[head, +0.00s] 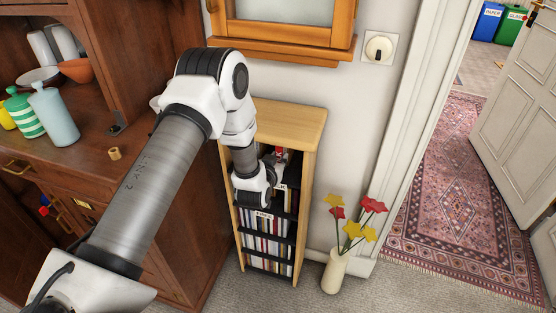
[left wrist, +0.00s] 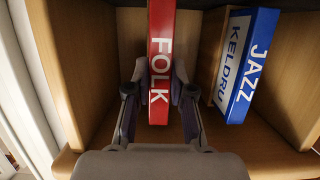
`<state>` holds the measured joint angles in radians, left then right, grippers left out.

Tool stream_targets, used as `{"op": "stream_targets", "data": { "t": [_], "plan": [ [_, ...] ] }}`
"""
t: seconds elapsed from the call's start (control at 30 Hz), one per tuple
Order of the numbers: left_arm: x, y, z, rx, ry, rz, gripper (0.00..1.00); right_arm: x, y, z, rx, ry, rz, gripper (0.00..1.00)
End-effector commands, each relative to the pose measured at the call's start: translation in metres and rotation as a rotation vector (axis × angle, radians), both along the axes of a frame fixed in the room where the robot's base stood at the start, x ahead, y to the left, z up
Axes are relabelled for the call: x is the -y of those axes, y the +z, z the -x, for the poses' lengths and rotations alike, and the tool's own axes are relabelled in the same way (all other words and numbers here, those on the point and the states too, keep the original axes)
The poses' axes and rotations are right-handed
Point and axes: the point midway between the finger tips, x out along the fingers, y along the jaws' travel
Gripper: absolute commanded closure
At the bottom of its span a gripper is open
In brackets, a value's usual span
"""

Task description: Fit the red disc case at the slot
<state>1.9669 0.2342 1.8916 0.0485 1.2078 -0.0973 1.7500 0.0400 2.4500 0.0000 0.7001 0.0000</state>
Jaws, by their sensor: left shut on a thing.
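The red disc case (left wrist: 161,60), with FOLK in white on its spine, is upright between the two fingers of my left gripper (left wrist: 158,92) in the left wrist view. The gripper is shut on it. A small red and white part of the case (head: 281,155) shows in the head view at the shelf's upper compartment, beside my left gripper (head: 272,178). Its far end and lower part are hidden. A blue case (left wrist: 246,65) marked JAZZ and KELDRU leans to the right of it, past a wooden divider (left wrist: 212,55). My right gripper is not in view.
The narrow wooden shelf (head: 290,117) holds rows of cases (head: 265,222) lower down. A vase (head: 335,272) with red and yellow flowers stands close to its right. A brown cabinet (head: 170,230) with bottles and bowls stands to the left. Carpet lies in front.

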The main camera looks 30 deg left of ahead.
Motion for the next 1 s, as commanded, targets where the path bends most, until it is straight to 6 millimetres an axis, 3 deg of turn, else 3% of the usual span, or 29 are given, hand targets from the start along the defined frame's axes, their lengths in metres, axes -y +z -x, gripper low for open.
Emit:
{"op": "stream_targets", "data": {
  "t": [0.2, 0.23, 0.3, 0.67, 0.77, 1.0],
  "plan": [
    [-0.001, 0.000, -0.002, 0.001, 0.000, 0.000, 1.00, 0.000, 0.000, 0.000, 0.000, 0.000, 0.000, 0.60],
    [-0.001, 0.000, -0.002, 0.001, 0.000, 0.000, 0.71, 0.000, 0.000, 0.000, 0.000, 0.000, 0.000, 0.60],
    [-0.001, 0.000, -0.002, 0.001, 0.000, 0.000, 0.48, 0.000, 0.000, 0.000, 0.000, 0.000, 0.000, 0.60],
    [0.000, 0.001, 0.002, -0.002, 0.000, 0.000, 0.48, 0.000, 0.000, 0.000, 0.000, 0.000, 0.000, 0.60],
    [0.003, 0.005, 0.014, -0.003, 0.000, 0.002, 0.48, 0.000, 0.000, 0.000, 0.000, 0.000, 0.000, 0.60],
    [0.017, 0.022, 0.070, -0.004, 0.000, 0.002, 0.48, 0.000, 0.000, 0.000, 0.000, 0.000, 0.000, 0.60]
  ]
}}
